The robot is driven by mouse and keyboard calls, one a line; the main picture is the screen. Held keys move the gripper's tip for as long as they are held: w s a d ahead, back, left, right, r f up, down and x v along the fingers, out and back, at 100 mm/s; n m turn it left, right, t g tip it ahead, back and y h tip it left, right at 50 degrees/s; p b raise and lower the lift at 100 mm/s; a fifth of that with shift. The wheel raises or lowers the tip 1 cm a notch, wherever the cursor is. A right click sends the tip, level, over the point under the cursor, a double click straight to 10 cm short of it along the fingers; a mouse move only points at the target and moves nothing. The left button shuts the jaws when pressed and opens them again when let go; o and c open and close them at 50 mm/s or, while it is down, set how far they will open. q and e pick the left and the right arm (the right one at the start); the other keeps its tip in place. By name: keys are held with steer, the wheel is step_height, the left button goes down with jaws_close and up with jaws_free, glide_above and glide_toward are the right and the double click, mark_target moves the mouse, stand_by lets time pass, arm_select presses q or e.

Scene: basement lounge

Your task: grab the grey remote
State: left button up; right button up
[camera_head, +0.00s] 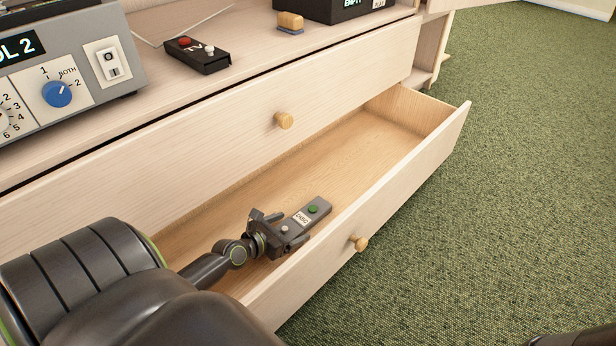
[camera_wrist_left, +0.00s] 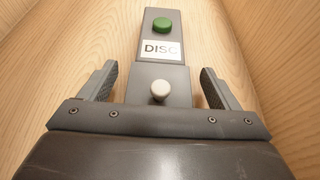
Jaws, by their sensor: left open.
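The grey remote (camera_head: 315,210) lies in the open lower drawer (camera_head: 367,138). In the left wrist view the remote (camera_wrist_left: 163,73) points away from me between the two fingers. My left gripper (camera_head: 284,227) is open around the near end of the remote, with a gap on each side in the left wrist view (camera_wrist_left: 162,84). The remote's near end is hidden behind the gripper body. My right gripper is not in view.
The drawer's front wall (camera_head: 400,190) stands close to my gripper. The drawer's far end is empty.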

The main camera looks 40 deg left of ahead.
arm_select(q)
steer(key=shift+c, duration=0.4)
steer(key=c, duration=1)
steer(key=shift+c, duration=0.6)
steer(key=shift+r, duration=0.2)
